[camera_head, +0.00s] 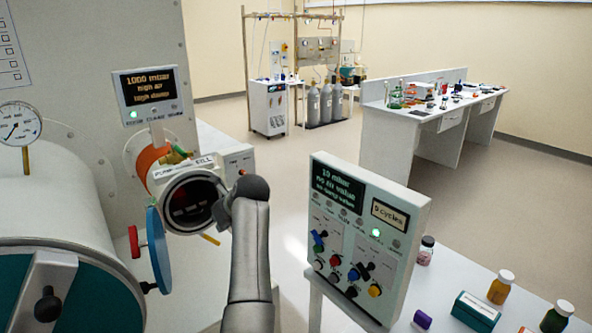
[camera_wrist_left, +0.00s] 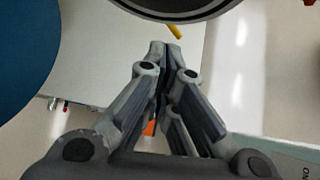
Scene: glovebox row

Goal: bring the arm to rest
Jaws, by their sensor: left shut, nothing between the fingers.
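My left gripper (camera_wrist_left: 165,50) shows in the left wrist view with its fingers closed together and nothing between them. In the head view my grey arm rises from the bottom centre, and its end is in front of the round open port of the pump cell (camera_head: 189,203); the fingertips are hard to make out there. In the left wrist view the dark port rim (camera_wrist_left: 180,14) is at the top, beyond the fingertips. The open blue round door (camera_head: 158,250) is left of the arm; it also fills the upper left of the wrist view (camera_wrist_left: 22,55). My right gripper is not in view.
A control panel (camera_head: 365,240) with coloured knobs stands close right of my arm. A side table (camera_head: 455,262) holds bottles and small boxes. The big glovebox drum (camera_head: 60,210) with a gauge (camera_head: 19,124) is on the left. Open floor (camera_head: 300,165) lies behind.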

